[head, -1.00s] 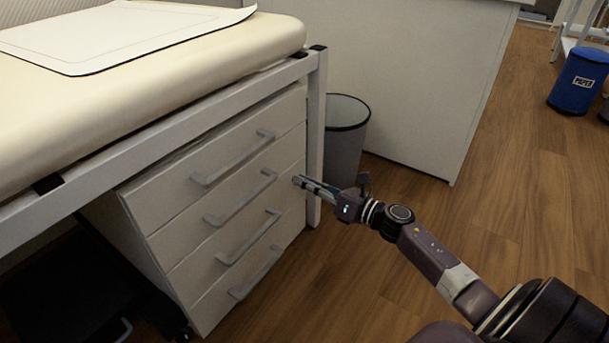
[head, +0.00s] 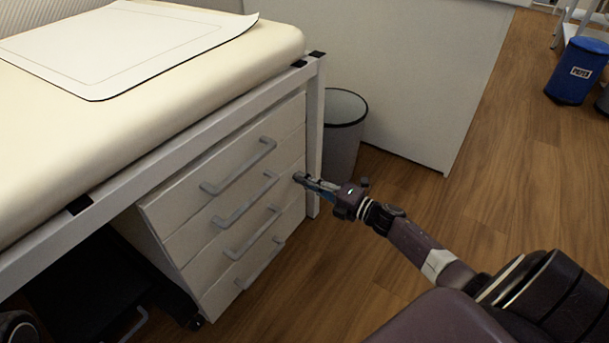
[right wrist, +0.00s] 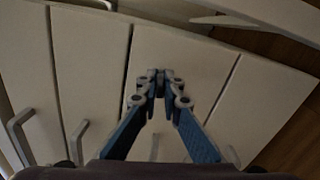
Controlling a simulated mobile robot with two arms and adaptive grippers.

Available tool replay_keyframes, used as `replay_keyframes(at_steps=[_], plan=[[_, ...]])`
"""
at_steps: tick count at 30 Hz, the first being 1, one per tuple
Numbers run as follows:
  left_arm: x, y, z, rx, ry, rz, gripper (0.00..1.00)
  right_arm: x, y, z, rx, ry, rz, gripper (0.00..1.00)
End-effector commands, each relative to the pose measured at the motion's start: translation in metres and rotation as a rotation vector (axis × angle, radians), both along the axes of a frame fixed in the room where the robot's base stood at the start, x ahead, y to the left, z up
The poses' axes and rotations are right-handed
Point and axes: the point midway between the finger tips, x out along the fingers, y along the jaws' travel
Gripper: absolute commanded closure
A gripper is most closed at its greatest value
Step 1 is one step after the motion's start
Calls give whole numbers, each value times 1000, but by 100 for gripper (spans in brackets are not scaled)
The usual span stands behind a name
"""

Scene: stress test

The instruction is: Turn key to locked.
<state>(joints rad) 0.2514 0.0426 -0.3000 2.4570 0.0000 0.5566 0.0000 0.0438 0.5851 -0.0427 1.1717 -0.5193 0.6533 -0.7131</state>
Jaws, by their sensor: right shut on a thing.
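A white drawer cabinet (head: 164,222) stands under the padded table, its drawers closed. My right gripper (head: 303,179) reaches in from the right to the right edge of the cabinet's front, near the upper drawers. In the right wrist view its blue-sided fingers come together at the tips (right wrist: 162,78) against the pale drawer front. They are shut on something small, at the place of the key. The key itself is hidden by the fingertips, so its angle cannot be seen. My left gripper is not in view.
Grey bar handles (head: 238,167) stick out from the drawers, left of my right gripper. A white table leg (head: 315,130) and a grey waste bin (head: 345,135) stand close behind the gripper. The wooden floor (head: 480,210) at right is clear. A blue bin (head: 577,72) stands far right.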

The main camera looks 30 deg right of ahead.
Motion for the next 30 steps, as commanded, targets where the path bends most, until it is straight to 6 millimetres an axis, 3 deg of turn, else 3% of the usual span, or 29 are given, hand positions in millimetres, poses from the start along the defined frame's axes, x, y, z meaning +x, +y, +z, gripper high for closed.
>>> replay_keyframes(at_steps=[12,28,30], plan=[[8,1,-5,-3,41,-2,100,0,-1,0,168,70,-1,100],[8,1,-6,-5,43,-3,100,0,-1,-1,188,79,-2,100],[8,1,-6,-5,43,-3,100,0,-1,-1,188,79,-2,88]])
